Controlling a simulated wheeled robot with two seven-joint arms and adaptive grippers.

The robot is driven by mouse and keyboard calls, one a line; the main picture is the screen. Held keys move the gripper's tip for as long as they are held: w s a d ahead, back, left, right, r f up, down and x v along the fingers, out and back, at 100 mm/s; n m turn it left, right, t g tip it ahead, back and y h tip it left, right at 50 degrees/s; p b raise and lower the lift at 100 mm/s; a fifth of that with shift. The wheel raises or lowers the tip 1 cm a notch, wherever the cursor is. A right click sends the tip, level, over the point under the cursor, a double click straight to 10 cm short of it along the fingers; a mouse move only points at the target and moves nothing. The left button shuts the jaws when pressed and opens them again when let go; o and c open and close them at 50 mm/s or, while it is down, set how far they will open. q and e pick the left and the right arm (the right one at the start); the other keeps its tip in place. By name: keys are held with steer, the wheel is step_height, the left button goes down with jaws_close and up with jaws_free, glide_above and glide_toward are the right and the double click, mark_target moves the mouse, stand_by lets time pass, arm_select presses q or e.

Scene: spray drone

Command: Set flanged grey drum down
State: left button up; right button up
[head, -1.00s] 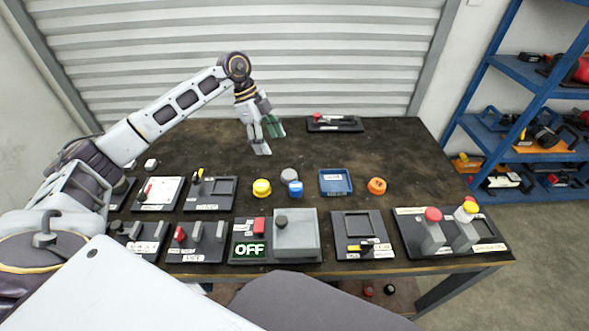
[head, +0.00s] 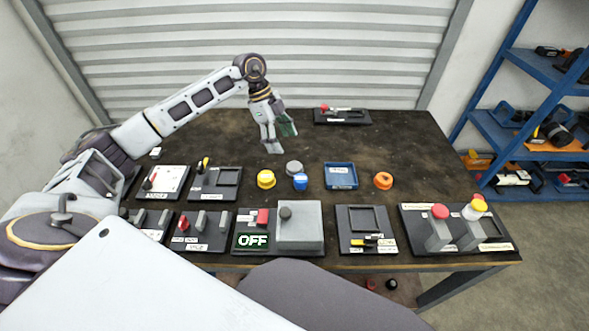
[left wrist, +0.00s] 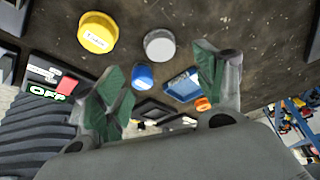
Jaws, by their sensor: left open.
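The flanged grey drum (head: 294,168) stands on the dark table, just behind a blue capped piece (head: 300,181) and right of a yellow drum (head: 266,179). My left gripper (head: 278,141) is open and empty above the table, behind and a little left of the grey drum. In the left wrist view the grey drum (left wrist: 160,45) shows beyond and between the two green-padded fingers (left wrist: 160,88), clear of both. My right gripper is not in view.
A blue tray (head: 340,187) and an orange ring-shaped piece (head: 383,181) lie to the right. Panels with switches, including a grey box (head: 300,235) beside an OFF display, line the front edge. The table's back right is largely bare.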

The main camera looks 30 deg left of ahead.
mark_target(294, 168)
arm_select(q)
steer(key=x, duration=0.4)
steer(key=shift+d+f, duration=0.2)
steer(key=shift+f, duration=0.2)
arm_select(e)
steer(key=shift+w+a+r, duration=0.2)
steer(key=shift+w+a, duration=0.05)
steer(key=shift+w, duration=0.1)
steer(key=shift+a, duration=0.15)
